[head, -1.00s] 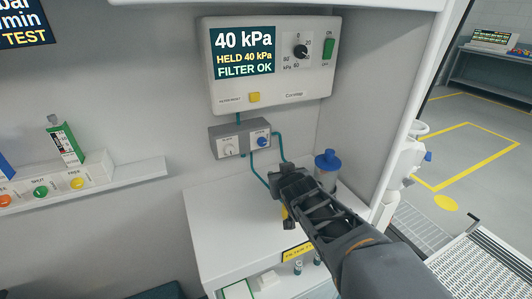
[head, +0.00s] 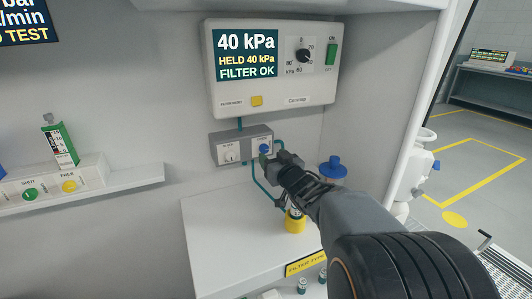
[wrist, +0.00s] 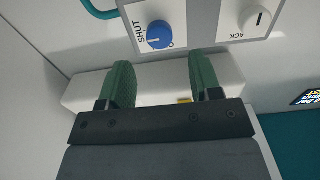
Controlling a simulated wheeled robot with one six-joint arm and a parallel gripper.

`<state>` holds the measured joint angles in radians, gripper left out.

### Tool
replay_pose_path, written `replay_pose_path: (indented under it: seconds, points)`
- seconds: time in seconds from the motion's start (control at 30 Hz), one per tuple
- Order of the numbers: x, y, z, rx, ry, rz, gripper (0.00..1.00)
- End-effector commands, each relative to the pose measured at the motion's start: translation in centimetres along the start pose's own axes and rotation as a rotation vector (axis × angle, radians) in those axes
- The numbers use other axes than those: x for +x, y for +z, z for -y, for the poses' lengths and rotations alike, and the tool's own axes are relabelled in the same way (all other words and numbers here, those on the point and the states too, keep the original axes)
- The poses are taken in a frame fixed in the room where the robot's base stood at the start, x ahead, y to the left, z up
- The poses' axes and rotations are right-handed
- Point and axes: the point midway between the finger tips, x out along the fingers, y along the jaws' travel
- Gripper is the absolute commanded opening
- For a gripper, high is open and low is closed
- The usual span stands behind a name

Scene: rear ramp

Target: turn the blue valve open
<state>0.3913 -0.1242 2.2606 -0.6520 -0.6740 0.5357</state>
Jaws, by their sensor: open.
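The blue valve (head: 264,149) is a small round knob on the right of a grey panel (head: 228,137) on the wall. In the wrist view the blue valve (wrist: 158,35) sits ahead of the fingertips, between the word SHUT and a partly cut-off label. A pale line on its face lies toward the SHUT side. My gripper (head: 279,160) is just right of and below the valve in the head view. In the wrist view my gripper (wrist: 160,76) is open, its two green fingers apart with nothing between them. The valve lies roughly in line with the gap, apart from the fingers.
A white knob (wrist: 257,19) is beside the valve on the same panel. The display unit (head: 272,65) reads 40 kPa above it. A blue-lidded jar (head: 333,168) and a yellow-based canister (head: 295,222) stand near my arm. Teal tubing (head: 262,191) hangs below the panel.

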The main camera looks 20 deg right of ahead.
Motion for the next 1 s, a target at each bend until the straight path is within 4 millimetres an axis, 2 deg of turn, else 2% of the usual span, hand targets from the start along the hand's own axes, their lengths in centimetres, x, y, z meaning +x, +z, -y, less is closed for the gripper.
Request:
replay_pose_path:
  seconds: [0.1,0.3,0.5,0.8,1.0]
  points:
    - [2.0,0.1,0.0,0.000,-0.002,0.001,0.58]
    - [4.2,0.0,0.0,-0.001,0.000,0.001,0.58]
    - [5.2,0.0,0.0,0.000,0.000,0.000,0.58]
    - [5.2,0.0,0.0,0.000,0.001,0.000,0.58]
    - [5.2,0.0,0.0,0.000,0.001,0.000,0.39]
